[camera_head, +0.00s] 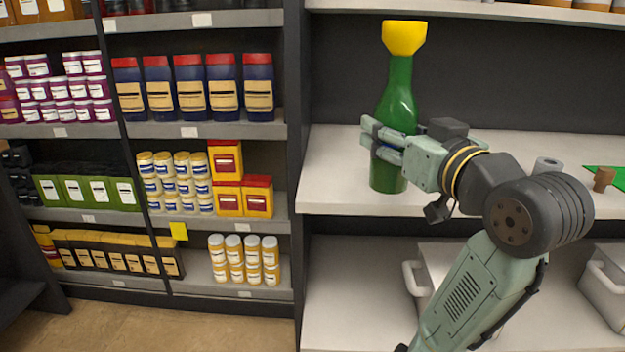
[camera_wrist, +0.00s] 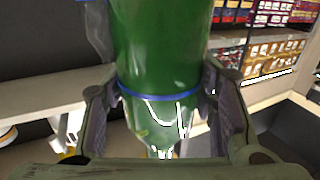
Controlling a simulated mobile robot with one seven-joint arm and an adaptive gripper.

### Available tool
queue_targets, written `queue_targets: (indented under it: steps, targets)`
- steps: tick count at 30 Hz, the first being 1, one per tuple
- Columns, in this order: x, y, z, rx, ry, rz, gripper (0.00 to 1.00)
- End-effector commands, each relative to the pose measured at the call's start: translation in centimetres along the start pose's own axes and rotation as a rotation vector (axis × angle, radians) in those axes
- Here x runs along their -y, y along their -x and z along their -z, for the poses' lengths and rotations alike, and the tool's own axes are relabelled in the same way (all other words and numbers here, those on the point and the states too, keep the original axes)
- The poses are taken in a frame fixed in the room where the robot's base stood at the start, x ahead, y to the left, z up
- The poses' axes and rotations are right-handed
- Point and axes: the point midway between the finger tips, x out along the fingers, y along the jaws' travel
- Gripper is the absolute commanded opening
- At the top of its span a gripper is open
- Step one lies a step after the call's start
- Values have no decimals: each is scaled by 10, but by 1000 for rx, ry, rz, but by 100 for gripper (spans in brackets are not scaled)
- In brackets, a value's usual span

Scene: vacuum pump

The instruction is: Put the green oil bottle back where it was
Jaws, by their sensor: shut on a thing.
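The green oil bottle (camera_head: 398,95) is upright in the head view, with a yellow funnel-shaped piece (camera_head: 404,37) on top. My gripper (camera_head: 388,142) is shut around its lower body from the right. The bottle is in front of the white middle shelf (camera_head: 335,170); I cannot tell whether its base touches the shelf. In the wrist view the green bottle (camera_wrist: 165,45) fills the middle between the two fingers of my gripper (camera_wrist: 160,105), with a blue band across it. Its top is out of that view.
On the shelf to the right are a grey cylinder (camera_head: 547,166), a brown stopper-like piece (camera_head: 603,179) and a green sheet (camera_head: 618,176). White bins (camera_head: 606,285) stand below. A dark upright post (camera_head: 296,120) separates the left shelves of cans and bottles. The shelf left of the bottle is clear.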

Motion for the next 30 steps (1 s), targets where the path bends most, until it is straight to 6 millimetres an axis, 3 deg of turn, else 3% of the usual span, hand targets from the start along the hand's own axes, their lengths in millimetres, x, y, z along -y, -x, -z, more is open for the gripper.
queue_targets:
  steps: [5,11,21,25,30]
  targets:
    - [0,-6,0,0,-2,-2,7]
    - [10,-45,-3,2,-3,1,7]
    - [30,-128,-10,1,-2,0,7]
    - [34,-147,-12,-1,-1,-2,7]
    - [35,-155,-19,-1,-1,-4,7]
